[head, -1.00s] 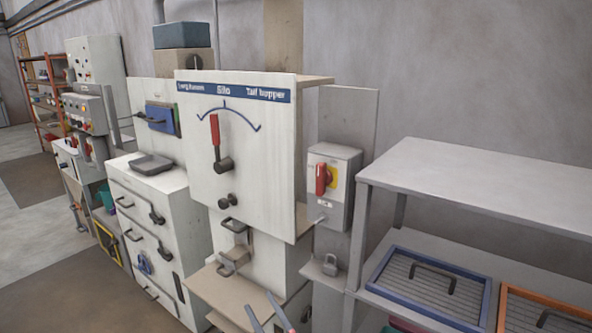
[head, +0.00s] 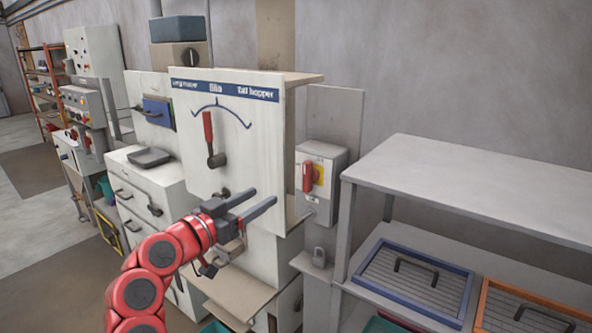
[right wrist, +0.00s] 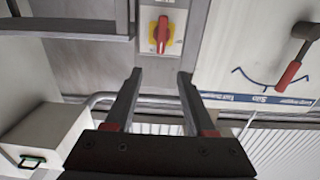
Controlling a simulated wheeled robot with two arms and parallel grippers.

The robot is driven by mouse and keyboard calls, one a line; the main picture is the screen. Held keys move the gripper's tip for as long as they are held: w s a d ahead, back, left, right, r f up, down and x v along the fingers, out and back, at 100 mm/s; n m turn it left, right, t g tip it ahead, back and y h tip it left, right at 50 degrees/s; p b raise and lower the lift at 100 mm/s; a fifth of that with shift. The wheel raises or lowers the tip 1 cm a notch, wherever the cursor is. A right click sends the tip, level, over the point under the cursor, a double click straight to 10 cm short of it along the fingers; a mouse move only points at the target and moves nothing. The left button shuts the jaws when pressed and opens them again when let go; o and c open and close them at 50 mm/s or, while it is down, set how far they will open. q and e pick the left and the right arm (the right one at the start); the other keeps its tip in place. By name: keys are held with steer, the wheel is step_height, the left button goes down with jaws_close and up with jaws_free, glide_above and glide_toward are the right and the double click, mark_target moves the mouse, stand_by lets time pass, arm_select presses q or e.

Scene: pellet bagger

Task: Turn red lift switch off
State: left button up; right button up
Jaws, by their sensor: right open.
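The red lift switch (head: 308,177) is a red rotary handle on a yellow plate, on the front of a grey box (head: 327,206) on a grey post. In the head view its handle stands roughly upright. It also shows in the right wrist view (right wrist: 161,34), beyond the fingertips and roughly centred between them. My right gripper (head: 258,203) is open and empty, in front of the white selector panel, left of and slightly below the switch box in the picture. Its fingers (right wrist: 158,78) are apart and touch nothing. My left gripper is not in view.
The white panel (head: 255,125) with a red-handled lever (head: 208,130) stands left of the switch. A padlock (head: 319,257) sits on a small ledge below the box. A grey shelf (head: 470,185) with framed trays stands close on the right.

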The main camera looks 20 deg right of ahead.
mark_target(305, 171)
steer(key=p+x, duration=0.5)
steer(key=x, duration=1)
steer(key=shift+w+d+r, duration=0.1)
steer(key=shift+w+d, duration=0.1)
steer(key=shift+w, duration=0.05)
steer(key=shift+w+d, duration=0.4)
steer(key=shift+d, duration=0.05)
jaws_close()
